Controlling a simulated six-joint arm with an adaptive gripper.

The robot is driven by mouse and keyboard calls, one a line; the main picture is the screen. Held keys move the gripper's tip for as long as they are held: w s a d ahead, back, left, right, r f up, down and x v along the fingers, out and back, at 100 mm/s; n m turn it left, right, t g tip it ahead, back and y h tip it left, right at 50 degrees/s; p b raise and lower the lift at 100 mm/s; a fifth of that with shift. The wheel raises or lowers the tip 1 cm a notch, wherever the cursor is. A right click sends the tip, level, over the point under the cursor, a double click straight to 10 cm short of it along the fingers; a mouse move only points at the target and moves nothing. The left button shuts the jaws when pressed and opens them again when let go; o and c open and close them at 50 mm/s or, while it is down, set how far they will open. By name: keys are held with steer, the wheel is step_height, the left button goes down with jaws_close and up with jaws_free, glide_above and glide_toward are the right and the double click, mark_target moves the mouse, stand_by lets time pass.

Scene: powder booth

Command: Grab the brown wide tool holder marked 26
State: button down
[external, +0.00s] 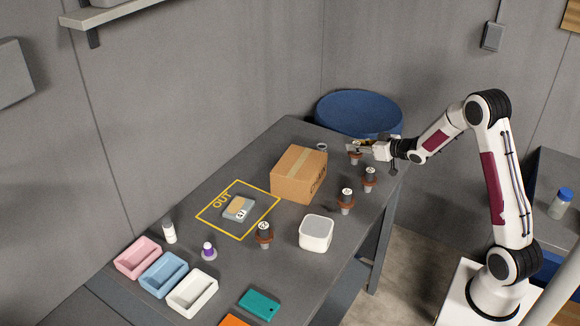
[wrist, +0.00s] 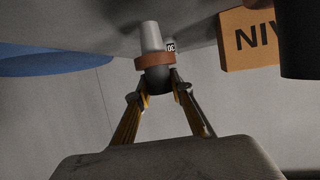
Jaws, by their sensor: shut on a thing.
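My gripper (external: 367,146) is at the far right end of the table, shut on a brown-ringed tool holder (external: 355,158). In the wrist view the holder (wrist: 153,62) sits between the two fingertips (wrist: 158,88), with a pale cone, a brown ring and a dark part at the fingers. Similar brown holders stand upright on the table: one close by (external: 369,181), one nearer (external: 346,201), and one by the yellow outline (external: 264,235). I cannot read their numbers surely.
A cardboard box (external: 296,176) stands left of my gripper, and a blue round bin (external: 358,110) is behind the table end.

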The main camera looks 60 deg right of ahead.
steer(key=shift+r, duration=4.4)
